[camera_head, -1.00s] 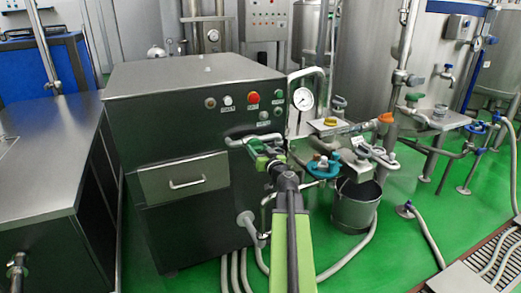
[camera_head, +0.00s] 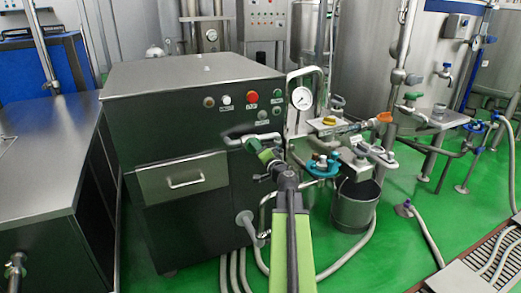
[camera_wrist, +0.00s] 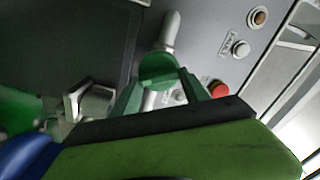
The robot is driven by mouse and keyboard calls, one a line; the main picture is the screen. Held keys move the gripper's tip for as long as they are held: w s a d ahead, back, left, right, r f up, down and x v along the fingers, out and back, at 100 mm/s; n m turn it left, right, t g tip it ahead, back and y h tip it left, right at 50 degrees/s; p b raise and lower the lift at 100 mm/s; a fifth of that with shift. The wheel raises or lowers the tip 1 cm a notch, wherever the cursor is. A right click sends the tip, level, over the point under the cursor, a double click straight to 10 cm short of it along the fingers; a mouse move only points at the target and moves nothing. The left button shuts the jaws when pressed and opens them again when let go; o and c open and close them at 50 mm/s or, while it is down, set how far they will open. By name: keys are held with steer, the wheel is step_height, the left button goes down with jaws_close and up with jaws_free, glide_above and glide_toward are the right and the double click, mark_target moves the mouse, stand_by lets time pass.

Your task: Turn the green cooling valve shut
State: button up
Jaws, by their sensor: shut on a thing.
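The green cooling valve (camera_head: 256,149) is on the front of the dark steel cabinet, just below a silver pipe handle at its right side. My gripper (camera_head: 267,158) reaches it from the front and is shut on its green handle. In the wrist view the green valve handle (camera_wrist: 157,68) sits between my fingers (camera_wrist: 160,92), in front of a silver pipe. The valve body is partly hidden behind my gripper and arm in the head view.
The cabinet front (camera_head: 230,120) has several buttons, one red (camera_head: 252,97). A pressure gauge (camera_head: 302,98), a teal valve (camera_head: 322,166) and an orange-handled valve (camera_head: 384,117) are close by on the right. A steel bucket (camera_head: 356,205) stands below. Hoses lie on the green floor.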

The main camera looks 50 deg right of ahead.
steer(key=m, duration=0.5)
steer(key=shift+s+d+f+m, duration=0.15)
steer(key=shift+f+m, duration=0.05)
steer(key=shift+m, duration=0.2)
stand_by(0.4)
steer(key=o, duration=1.3)
steer(key=shift+o, duration=0.3)
